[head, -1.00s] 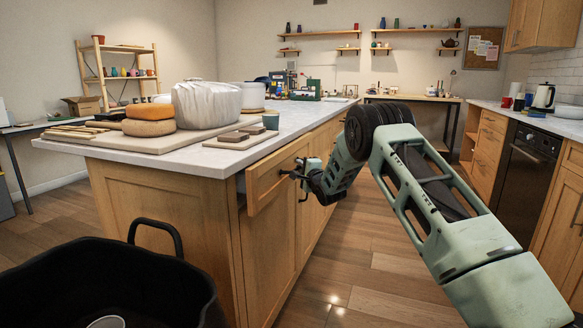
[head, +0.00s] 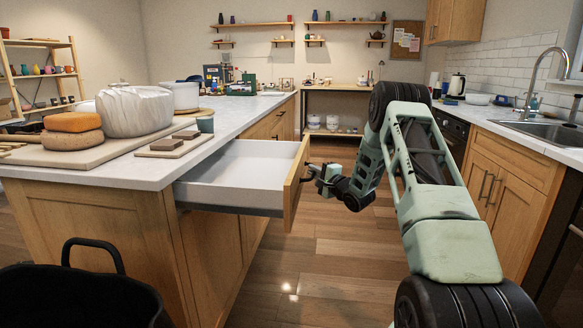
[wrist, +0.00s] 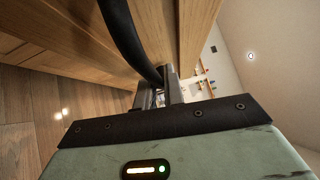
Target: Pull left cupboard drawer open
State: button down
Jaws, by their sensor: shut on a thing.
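The left cupboard drawer (head: 240,172) is pulled well out of the island cupboard (head: 100,225). Its white inside is empty where I can see it, and its wooden front (head: 293,185) faces right. My gripper (head: 312,174) is at the outer side of that front, shut on the drawer's dark handle. In the wrist view the curved black handle (wrist: 132,45) runs down into my gripper (wrist: 160,92), beside the wooden drawer front (wrist: 193,35). The exact contact of the fingers is partly hidden.
The white worktop (head: 150,160) above the drawer holds clay blocks, a wrapped lump (head: 134,110) and a small cup (head: 205,124). A black bin (head: 75,295) stands at the front left. Open floor (head: 330,260) lies between the island and the sink counter (head: 520,135).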

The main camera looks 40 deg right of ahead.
jog(key=s+d+p, duration=0.2)
jog(key=s+d, duration=0.5)
jog(key=s, duration=0.2)
jog(key=shift+s+d, duration=0.25)
jog(key=shift+s, duration=0.05)
jog(key=c, duration=1.5)
grip_release()
jog(key=s+a+f, duration=0.1)
jog(key=s+a, duration=0.1)
jog(key=s, duration=1.5)
jog(key=shift+f+p, duration=0.2)
jog(key=shift+p, duration=0.15)
jog(key=shift+s+a, duration=0.1)
